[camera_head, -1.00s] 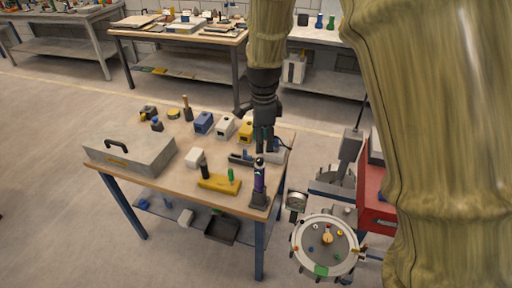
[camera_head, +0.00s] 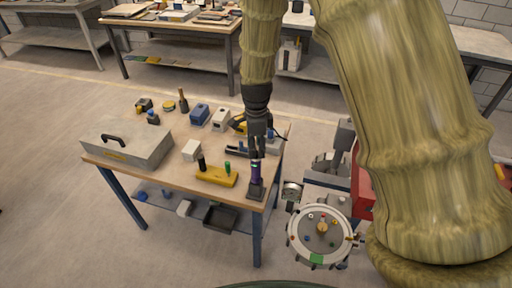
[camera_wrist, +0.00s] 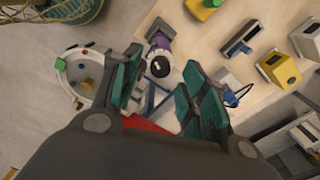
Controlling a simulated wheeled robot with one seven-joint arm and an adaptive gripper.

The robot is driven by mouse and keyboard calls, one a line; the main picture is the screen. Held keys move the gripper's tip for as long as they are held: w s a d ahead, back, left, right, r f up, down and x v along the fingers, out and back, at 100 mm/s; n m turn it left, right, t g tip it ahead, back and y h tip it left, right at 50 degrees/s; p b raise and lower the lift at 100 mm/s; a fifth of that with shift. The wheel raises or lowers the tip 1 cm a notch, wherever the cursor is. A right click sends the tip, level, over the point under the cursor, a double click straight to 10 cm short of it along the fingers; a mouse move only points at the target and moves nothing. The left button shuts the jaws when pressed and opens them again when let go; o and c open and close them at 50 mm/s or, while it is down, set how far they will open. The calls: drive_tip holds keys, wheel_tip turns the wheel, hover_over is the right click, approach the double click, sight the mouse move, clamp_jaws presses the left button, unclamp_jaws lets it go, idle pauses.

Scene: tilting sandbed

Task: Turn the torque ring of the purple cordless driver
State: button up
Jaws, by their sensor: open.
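The purple cordless driver (camera_head: 255,176) stands upright on its dark base at the front right corner of the wooden table. In the wrist view the driver (camera_wrist: 161,45) is seen from above, with its round dark ring end (camera_wrist: 159,66) facing the camera. My gripper (camera_head: 257,148) points down just above the driver in the head view. In the wrist view my gripper (camera_wrist: 160,92) is open, with teal pads on both sides, and the driver's ring end lies between and beyond the fingertips. Whether the fingers touch it I cannot tell.
A yellow block with green and black pegs (camera_head: 216,175) stands left of the driver. A grey case (camera_head: 128,146) is at the table's left. A round dial-like tray (camera_head: 320,236) and red equipment (camera_head: 364,192) stand right of the table.

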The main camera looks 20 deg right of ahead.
drive_tip(key=shift+f, duration=1.05)
drive_tip(key=shift+c, duration=0.3)
clamp_jaws()
